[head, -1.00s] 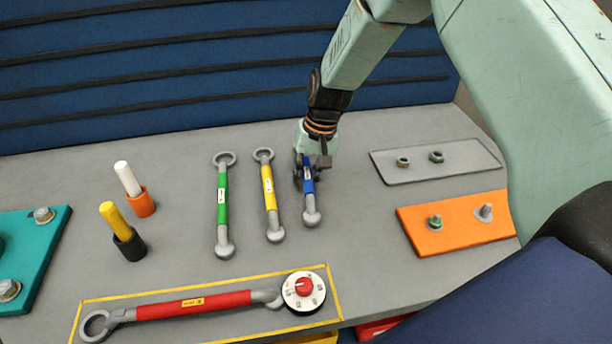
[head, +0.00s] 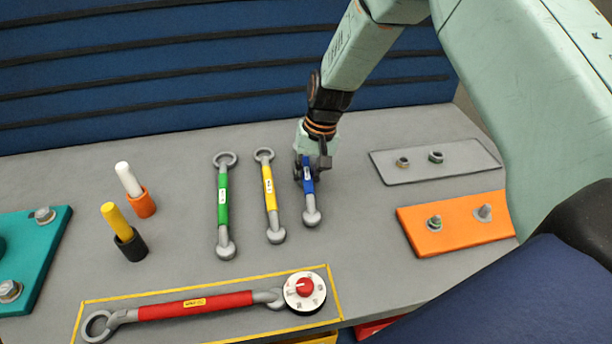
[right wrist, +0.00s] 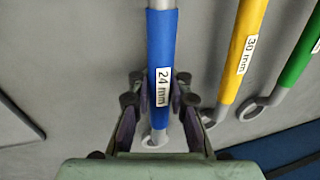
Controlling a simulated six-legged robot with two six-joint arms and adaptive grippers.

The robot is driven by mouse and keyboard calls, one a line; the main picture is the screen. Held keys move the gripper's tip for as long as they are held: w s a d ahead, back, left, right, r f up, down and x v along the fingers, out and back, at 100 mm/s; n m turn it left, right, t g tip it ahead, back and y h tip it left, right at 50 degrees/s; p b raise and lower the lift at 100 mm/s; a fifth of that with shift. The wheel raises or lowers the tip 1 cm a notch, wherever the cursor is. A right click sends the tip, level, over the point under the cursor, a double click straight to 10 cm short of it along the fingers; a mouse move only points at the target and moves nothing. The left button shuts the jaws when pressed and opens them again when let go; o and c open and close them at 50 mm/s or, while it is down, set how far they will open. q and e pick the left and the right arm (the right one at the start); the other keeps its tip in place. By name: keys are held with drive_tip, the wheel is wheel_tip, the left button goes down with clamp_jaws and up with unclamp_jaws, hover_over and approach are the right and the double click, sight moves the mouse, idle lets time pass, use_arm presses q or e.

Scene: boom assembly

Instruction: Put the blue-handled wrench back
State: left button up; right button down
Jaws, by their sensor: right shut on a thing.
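The blue-handled wrench (head: 309,184) lies on the grey bench, to the right of the yellow-handled wrench, with its grey head toward the front. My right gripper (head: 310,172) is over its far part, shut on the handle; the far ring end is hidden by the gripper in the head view. In the right wrist view, the blue handle (right wrist: 163,60) bears a "24 mm" label, and the fingers (right wrist: 158,105) stand on both sides of it. The ring end shows between and beyond the fingers. My left gripper is not in view.
The yellow-handled wrench (head: 268,190) and green-handled wrench (head: 223,200) lie left of it. A red torque wrench (head: 190,305) lies in a yellow outline in front. A grey plate (head: 460,165) and an orange plate (head: 455,232) lie right. Two markers stand left. A blue slatted wall closes the back.

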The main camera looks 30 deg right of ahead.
drive_tip(key=shift+f+b, duration=0.35)
drive_tip(key=shift+f, duration=0.25)
idle(0.3)
drive_tip(key=c, duration=1.2)
unclamp_jaws()
drive_tip(key=shift+o, duration=0.2)
drive_tip(key=shift+s, duration=0.1)
wheel_tip(320, 180, up, 12)
drive_tip(key=d, duration=0.2)
drive_tip(key=shift+s+d, duration=0.2)
drive_tip(key=shift+s, duration=0.15)
